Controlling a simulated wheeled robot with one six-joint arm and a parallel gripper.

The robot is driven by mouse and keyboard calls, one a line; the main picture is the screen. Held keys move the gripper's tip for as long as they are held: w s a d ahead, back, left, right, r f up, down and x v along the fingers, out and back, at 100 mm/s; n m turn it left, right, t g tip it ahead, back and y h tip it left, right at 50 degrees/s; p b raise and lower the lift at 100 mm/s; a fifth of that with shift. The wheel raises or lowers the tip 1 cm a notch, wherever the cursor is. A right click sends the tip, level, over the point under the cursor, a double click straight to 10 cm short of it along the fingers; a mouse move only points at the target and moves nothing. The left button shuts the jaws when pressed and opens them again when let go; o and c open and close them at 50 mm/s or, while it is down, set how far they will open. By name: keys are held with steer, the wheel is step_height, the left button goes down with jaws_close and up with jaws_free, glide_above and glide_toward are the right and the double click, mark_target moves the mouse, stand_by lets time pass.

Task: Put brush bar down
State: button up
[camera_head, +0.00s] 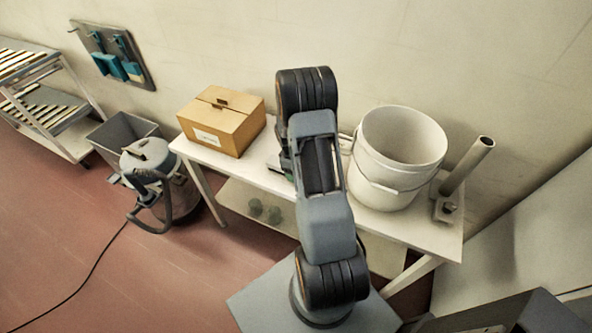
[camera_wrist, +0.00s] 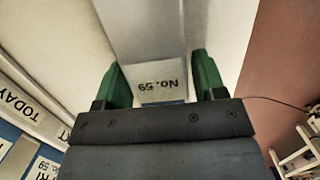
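In the wrist view my gripper (camera_wrist: 160,72) has a green finger on each side of a light grey bar (camera_wrist: 155,30). I cannot tell whether the bar touches the table.
The cardboard box (camera_head: 222,122) is left on the table. The white bucket (camera_head: 400,150) and an upright grey tube on a stand (camera_head: 466,168) are at right. A vacuum cleaner (camera_head: 155,180), grey bin (camera_head: 120,132) and rack (camera_head: 45,100) stand left. A cable crosses the floor.

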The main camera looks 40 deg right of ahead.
steer(key=shift+o, duration=0.9)
steer(key=shift+r, duration=0.2)
step_height(320, 180, up, 11)
steer(key=w, duration=0.2)
steer(key=s+a+r+m+t, duration=0.25)
steer(key=s+a+r, duration=0.25)
steer(key=a+r, duration=0.65)
steer(key=s+a+r+m+t, duration=0.3)
steer(key=s+a+r, duration=0.1)
steer(key=s+a, duration=0.4)
steer(key=shift+s+a+r+y+b, duration=0.3)
steer(key=shift+s+r+y, duration=0.1)
steer(key=shift+s, duration=0.6)
